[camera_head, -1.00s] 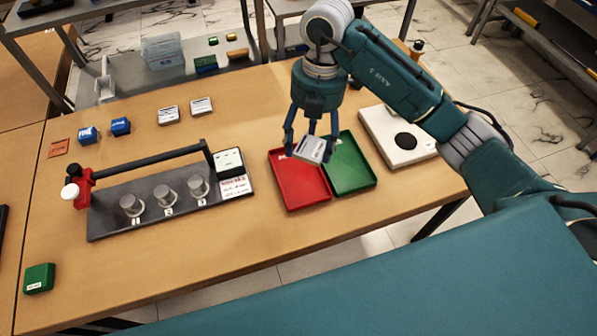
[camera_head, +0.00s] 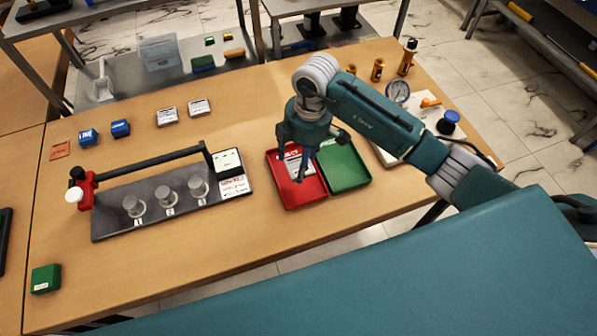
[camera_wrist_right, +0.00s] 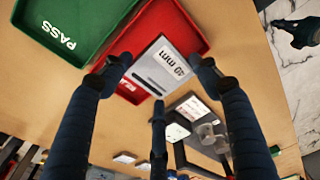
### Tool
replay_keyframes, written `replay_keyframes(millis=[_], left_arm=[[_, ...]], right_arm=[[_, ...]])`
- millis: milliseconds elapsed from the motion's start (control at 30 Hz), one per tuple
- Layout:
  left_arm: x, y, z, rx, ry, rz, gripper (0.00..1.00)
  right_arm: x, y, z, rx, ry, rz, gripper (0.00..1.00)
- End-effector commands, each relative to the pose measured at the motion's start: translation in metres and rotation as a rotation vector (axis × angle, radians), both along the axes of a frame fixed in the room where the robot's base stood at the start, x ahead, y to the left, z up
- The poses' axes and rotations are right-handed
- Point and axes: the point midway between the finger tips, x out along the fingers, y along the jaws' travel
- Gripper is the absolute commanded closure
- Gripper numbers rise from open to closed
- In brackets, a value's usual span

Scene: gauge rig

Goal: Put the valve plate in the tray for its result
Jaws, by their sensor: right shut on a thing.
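The valve plate (camera_head: 293,166), grey-white and labelled "40 mm" in the right wrist view (camera_wrist_right: 157,68), is between the fingers of my right gripper (camera_head: 303,158). That gripper is shut on it, with fingers on several sides (camera_wrist_right: 160,75). The plate is over the red tray (camera_head: 305,195) and partly hidden by fingers in the head view. I cannot tell whether it touches the tray floor. The green tray (camera_head: 348,170) adjoins on the right and reads "PASS" in the right wrist view (camera_wrist_right: 62,25). My left gripper is not in view.
The gauge rig (camera_head: 110,222) with several grey posts, a black bar and a red end block stands left of the trays. Two plates (camera_head: 200,108), blue blocks (camera_head: 120,128) and a green block (camera_head: 45,279) lie on the table. A white board (camera_head: 425,115) is at right.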

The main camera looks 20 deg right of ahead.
Motion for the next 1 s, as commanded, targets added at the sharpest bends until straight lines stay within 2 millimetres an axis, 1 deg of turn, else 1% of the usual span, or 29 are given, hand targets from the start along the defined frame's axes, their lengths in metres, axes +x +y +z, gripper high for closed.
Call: replay_keyframes(millis=[33,100,267,533,633,933,967,1000], left_arm=[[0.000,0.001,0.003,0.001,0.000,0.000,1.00],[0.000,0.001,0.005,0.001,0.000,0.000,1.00],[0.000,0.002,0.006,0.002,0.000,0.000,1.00],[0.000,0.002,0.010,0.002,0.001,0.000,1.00],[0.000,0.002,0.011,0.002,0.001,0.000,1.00],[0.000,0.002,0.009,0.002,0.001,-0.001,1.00],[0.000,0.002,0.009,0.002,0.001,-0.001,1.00],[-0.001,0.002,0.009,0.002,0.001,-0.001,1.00]], right_arm=[[0.000,0.000,-0.010,0.001,0.003,-0.001,0.96],[-0.001,0.000,-0.021,0.000,0.002,-0.001,0.96],[0.001,0.000,-0.035,0.001,0.000,0.001,0.96],[0.000,0.001,-0.071,0.001,0.001,0.000,0.96],[0.001,0.000,-0.077,0.001,-0.001,0.001,0.96],[0.001,0.000,-0.079,0.001,-0.002,0.002,0.96],[0.001,0.000,-0.079,0.001,-0.001,0.002,0.35],[0.001,0.000,-0.079,0.001,-0.001,0.002,0.30]])
